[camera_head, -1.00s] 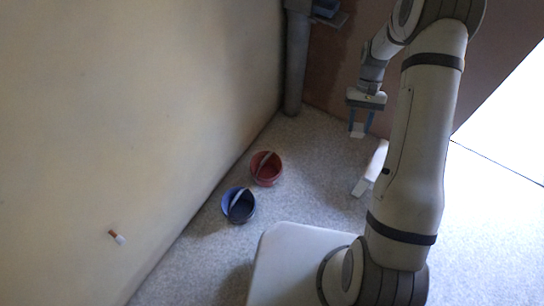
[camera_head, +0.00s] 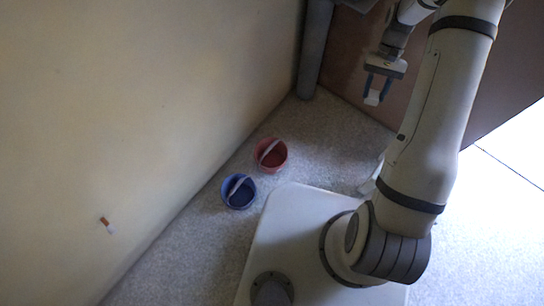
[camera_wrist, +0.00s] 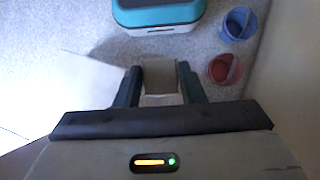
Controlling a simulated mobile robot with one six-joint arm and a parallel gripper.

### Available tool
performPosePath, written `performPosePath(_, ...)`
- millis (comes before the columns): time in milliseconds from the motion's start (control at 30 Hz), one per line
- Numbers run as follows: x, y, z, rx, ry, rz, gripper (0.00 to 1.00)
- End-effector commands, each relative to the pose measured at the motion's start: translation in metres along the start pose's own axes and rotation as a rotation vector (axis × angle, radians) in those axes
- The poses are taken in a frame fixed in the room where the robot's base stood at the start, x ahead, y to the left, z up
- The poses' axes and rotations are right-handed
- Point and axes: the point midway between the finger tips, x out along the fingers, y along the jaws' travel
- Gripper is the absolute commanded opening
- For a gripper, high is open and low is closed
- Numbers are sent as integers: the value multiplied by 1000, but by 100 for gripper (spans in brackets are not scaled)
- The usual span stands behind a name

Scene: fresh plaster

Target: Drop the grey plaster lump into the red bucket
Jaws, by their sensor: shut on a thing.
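My gripper (camera_head: 378,86) is shut on the pale grey plaster lump (camera_head: 372,98), held in the air at the upper right of the head view. In the wrist view the lump (camera_wrist: 160,77) sits between the two dark fingers. The red bucket (camera_head: 266,162) stands on the floor by the wall, left of and below my gripper in the head view. In the wrist view the red bucket (camera_wrist: 217,70) is to the right of the fingers, apart from the lump. Its handle lies across its open top.
A blue bucket (camera_head: 228,194) stands next to the red one. A grey post (camera_head: 315,50) rises in the corner. A white piece (camera_head: 370,177) lies on the floor, partly behind my arm. A small orange-and-white item (camera_head: 106,225) shows against the pale wall. Speckled floor around the buckets is clear.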

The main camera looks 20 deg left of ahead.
Motion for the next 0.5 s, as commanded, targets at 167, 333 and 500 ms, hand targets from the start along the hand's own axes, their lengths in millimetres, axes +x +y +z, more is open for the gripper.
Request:
performPosePath(167,51,-38,-36,76,-3,-51,12)
performPosePath(333,114,-97,-78,211,-4,-136,12)
performPosePath(500,174,-156,-115,358,-3,-230,12)
